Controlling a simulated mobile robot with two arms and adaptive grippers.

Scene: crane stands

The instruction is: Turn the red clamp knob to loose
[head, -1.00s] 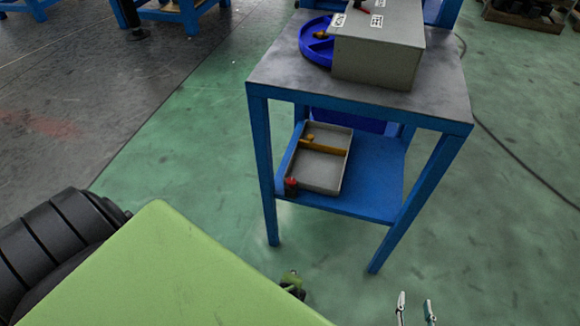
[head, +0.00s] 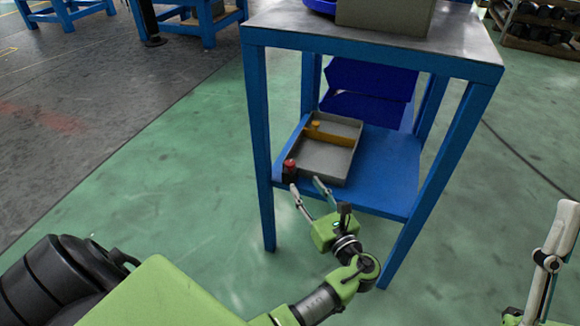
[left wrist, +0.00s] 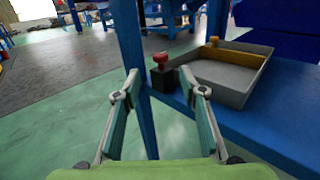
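The red clamp knob (head: 290,163) sits on top of a small black block (head: 290,175) at the front left corner of the blue lower shelf. In the left wrist view the red knob (left wrist: 160,58) shows above its black base, beyond and between my fingers. My left gripper (head: 306,182) is open and empty in front of the shelf edge, a little short of the knob. It also shows in the left wrist view (left wrist: 160,82) with its fingers spread apart. My right gripper (head: 548,262) is only partly in view at the right edge, and its opening cannot be told.
A grey tray (head: 322,171) with a yellow divider (head: 332,136) stands right beside the black block on the shelf. A blue table leg (head: 258,150) rises just left of the knob. Blue bins (head: 362,108) are behind. A grey box (head: 385,18) stands on the tabletop.

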